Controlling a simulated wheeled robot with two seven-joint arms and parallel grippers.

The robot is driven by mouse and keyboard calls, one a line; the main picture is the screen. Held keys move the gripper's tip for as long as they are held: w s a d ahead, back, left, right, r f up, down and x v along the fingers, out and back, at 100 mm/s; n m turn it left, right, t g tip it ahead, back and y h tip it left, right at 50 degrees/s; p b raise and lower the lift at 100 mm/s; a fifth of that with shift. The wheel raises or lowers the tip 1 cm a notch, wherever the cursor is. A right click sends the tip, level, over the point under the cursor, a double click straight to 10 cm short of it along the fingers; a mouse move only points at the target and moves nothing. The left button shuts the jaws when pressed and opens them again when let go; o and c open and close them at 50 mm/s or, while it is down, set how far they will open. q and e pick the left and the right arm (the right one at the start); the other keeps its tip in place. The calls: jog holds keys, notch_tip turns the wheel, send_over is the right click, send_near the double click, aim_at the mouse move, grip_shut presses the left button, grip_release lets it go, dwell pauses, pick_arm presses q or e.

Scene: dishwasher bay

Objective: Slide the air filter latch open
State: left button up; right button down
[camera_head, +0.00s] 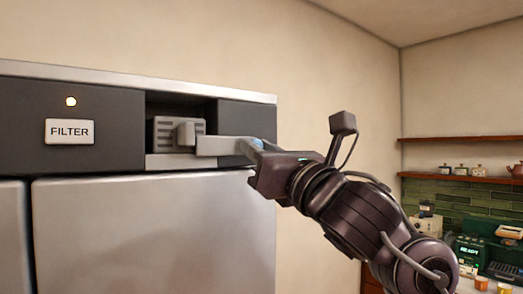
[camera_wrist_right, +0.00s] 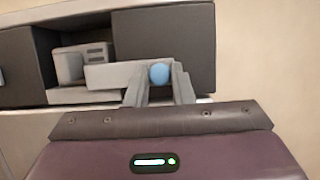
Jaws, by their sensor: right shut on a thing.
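The air filter latch (camera_head: 220,146) is a light grey bar on the upper front of the dishwasher unit. It reaches from the front of the grey slotted filter block (camera_head: 163,134) to the right, across the dark panel. It also shows in the right wrist view (camera_wrist_right: 115,76), with a blue round knob (camera_wrist_right: 159,74) at its right end. My right gripper (camera_head: 256,147) comes in from the right and is shut on the latch's knob, one finger on each side in the right wrist view (camera_wrist_right: 160,84). The fingers partly hide the knob. My left gripper is not in view.
The filter block sits in a dark recess beside the FILTER label (camera_head: 69,132) and a lit lamp (camera_head: 71,101). Steel doors (camera_head: 150,230) lie below. Shelves (camera_head: 460,175) and appliances stand far right. Bare wall is right of the unit.

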jog(key=w+d+b, duration=0.1)
jog(key=d, duration=0.1)
jog(key=w+d+b, duration=0.2)
jog(key=shift+d, duration=0.2)
jog(key=shift+r, duration=0.1)
jog(key=c, duration=1.7)
grip_release()
jog(key=o, duration=0.4)
jog(key=shift+w+d, duration=0.15)
jog(key=shift+d, duration=0.05)
jog(key=shift+o, duration=0.2)
jog(key=shift+a, duration=0.1)
